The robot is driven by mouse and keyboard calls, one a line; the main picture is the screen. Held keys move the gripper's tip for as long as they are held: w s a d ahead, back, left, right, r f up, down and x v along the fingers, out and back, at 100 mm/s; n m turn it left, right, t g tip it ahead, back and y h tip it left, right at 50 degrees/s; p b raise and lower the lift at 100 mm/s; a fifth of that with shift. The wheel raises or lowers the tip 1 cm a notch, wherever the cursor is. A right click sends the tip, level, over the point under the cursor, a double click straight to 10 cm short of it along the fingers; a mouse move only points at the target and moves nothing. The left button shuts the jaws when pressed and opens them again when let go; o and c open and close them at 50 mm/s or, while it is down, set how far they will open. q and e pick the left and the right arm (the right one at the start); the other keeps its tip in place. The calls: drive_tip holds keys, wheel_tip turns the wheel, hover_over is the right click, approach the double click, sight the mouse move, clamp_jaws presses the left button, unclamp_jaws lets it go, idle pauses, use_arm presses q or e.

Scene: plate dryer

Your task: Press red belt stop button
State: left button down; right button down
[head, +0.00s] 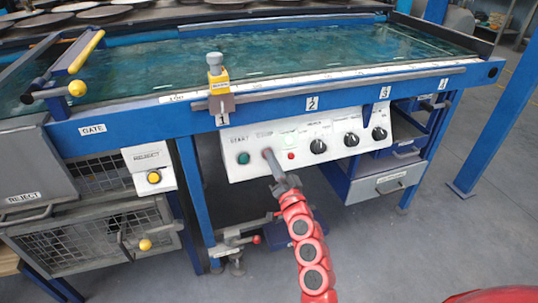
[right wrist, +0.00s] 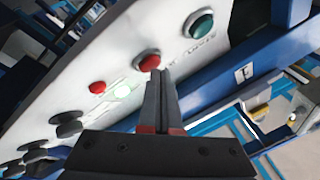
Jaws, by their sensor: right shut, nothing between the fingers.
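The white control panel (head: 228,170) is on the front of the blue table. A green start button (head: 242,158) is at its left end; it also shows in the right wrist view (right wrist: 200,24). The larger red button (right wrist: 148,61) sits beside the green one and is mostly hidden behind my fingers in the head view. My right gripper (head: 269,158) is shut and empty, its tips at the red button in the right wrist view (right wrist: 157,76). I cannot tell whether they touch it. My left gripper is not in view.
A small red light or button (head: 291,155) and several black knobs (head: 351,139) are further right on the panel. A yellow button (head: 154,177) is on a box at left. A clamp (head: 240,238) is below the panel. Grey floor is clear at right.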

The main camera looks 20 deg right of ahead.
drive_tip(key=shift+w+f, duration=0.1)
drive_tip(key=shift+w, duration=0.05)
idle(0.3)
drive_tip(key=shift+s+r, duration=0.35)
drive_tip(key=shift+s, duration=0.4)
drive_tip(key=shift+p, duration=0.3)
drive_tip(key=s+r, duration=0.1)
drive_tip(key=s+p, duration=0.1)
drive_tip(key=s, duration=0.1)
drive_tip(key=s+r+p, duration=0.1)
drive_tip(key=shift+s+d+r, duration=0.1)
drive_tip(key=shift+s+r, duration=0.05)
drive_tip(key=shift+r, duration=0.15)
idle(0.4)
